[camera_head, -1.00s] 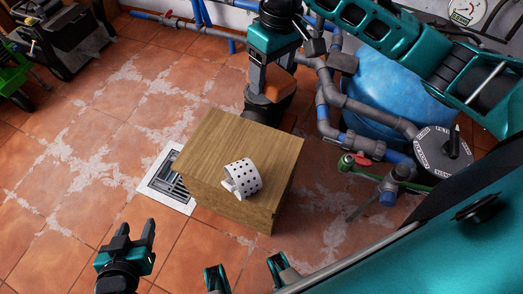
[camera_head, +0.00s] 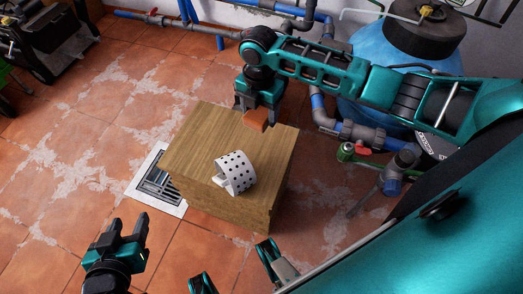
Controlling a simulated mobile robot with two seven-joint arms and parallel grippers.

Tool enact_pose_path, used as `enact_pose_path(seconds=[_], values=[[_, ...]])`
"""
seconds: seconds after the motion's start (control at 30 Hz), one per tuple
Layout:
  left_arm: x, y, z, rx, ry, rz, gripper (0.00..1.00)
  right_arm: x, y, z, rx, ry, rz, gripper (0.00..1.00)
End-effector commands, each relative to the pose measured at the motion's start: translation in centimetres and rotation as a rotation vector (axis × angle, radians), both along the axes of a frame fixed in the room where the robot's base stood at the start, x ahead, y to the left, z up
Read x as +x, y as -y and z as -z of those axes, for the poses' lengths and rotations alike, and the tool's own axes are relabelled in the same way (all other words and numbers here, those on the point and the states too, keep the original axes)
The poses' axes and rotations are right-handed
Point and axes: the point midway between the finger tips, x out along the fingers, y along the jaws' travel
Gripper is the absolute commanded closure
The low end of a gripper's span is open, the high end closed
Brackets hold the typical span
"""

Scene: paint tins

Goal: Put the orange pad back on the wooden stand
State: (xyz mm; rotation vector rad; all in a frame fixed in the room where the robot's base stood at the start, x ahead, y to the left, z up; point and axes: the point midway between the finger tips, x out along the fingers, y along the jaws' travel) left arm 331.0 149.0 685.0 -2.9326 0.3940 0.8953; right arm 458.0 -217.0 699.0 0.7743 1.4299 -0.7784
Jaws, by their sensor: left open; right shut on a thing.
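The wooden stand (camera_head: 195,140) is a box-shaped block on the tiled floor, in the middle of the head view. My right gripper (camera_head: 257,106) points down at the stand's far right part. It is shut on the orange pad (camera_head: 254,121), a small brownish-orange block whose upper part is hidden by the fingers. The pad appears over the far edge of the stand's top; I cannot tell whether it touches the wood. My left gripper (camera_head: 124,228) is open and empty, low over the floor to the front left of the stand.
A white curved piece with black dots (camera_head: 238,171) sits on the stand's top near the front. A floor drain (camera_head: 158,184) lies left of the stand. A blue tank (camera_head: 370,60) and pipes with a red-handled valve (camera_head: 362,149) stand behind and right.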

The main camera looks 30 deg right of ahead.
Motion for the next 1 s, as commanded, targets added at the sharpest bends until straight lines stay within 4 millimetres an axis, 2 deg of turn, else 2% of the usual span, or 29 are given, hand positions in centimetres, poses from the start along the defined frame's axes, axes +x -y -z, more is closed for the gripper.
enact_pose_path(seconds=[0.13,0.47,0.57,0.9,1.0], values=[[0.2,0.0,-0.2,-0.002,0.01,0.001,0.49,0.0,0.1,0.6,0.001,0.003,-0.055,0.61],[0.2,0.1,0.0,-0.003,0.007,0.001,0.49,0.0,0.1,1.0,0.002,0.002,-0.058,0.61],[0.1,0.1,0.7,-0.003,0.005,0.001,0.49,-0.1,0.1,2.6,0.002,0.0,-0.057,0.61],[-0.2,0.0,4.3,-0.002,-0.005,0.0,0.49,-0.1,0.1,11.9,0.001,0.001,-0.056,0.61],[-0.2,0.0,5.1,-0.002,-0.005,0.0,0.49,-0.1,0.0,14.1,0.002,0.001,-0.055,0.61]])
